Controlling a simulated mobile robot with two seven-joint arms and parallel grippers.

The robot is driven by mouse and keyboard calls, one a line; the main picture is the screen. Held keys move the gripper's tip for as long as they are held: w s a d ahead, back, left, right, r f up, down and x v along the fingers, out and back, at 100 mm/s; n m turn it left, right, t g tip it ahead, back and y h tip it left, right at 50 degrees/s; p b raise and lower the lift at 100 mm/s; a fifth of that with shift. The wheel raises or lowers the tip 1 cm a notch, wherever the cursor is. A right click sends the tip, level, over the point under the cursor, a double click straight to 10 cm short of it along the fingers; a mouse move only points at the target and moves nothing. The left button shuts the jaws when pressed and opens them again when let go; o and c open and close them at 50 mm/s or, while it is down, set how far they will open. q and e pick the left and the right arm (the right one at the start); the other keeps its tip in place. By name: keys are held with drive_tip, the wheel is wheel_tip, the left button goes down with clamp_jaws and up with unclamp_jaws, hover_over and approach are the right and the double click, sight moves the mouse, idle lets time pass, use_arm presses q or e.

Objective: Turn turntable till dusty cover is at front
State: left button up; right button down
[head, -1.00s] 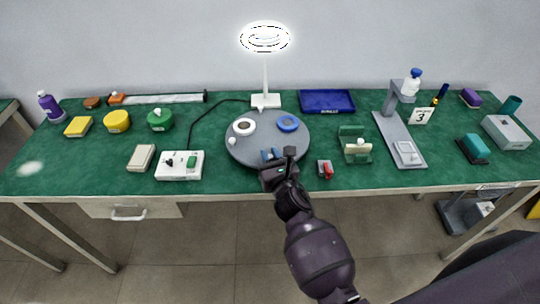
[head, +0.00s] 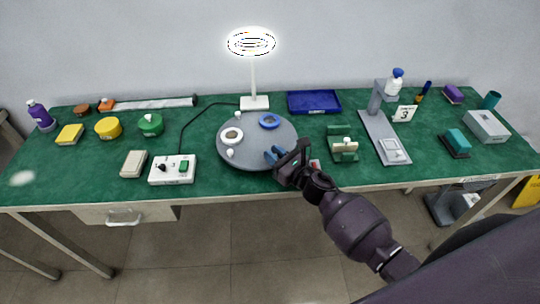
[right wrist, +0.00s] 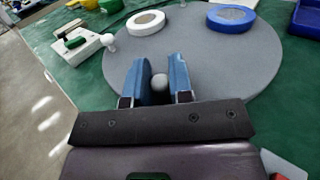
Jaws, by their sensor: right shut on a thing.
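The round grey turntable (head: 257,157) lies on the green bench top near its front edge. A white ring-shaped piece (head: 231,135) sits at its left and a blue ring-shaped piece (head: 269,121) at its back. A small white knob (head: 230,153) stands at its front left. I cannot tell which cover is dusty. My right gripper (head: 273,155) is at the turntable's front right. In the right wrist view its blue fingers (right wrist: 160,82) are shut around a pale round knob (right wrist: 159,84) on the turntable. My left gripper is not in view.
A white lamp (head: 254,102) stands behind the turntable. A white control box (head: 172,169) is on the left, and a green fixture (head: 343,143) on the right. A blue tray (head: 314,102) lies at the back. A red-topped item is partly hidden behind my right gripper.

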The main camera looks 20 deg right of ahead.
drive_tip(key=shift+d, duration=0.15)
drive_tip(key=c, duration=1.2)
unclamp_jaws()
drive_tip(key=shift+o, duration=0.9)
wheel_tip(320, 180, up, 20)
drive_tip(key=p, duration=0.7)
drive_tip(key=shift+c, duration=0.2)
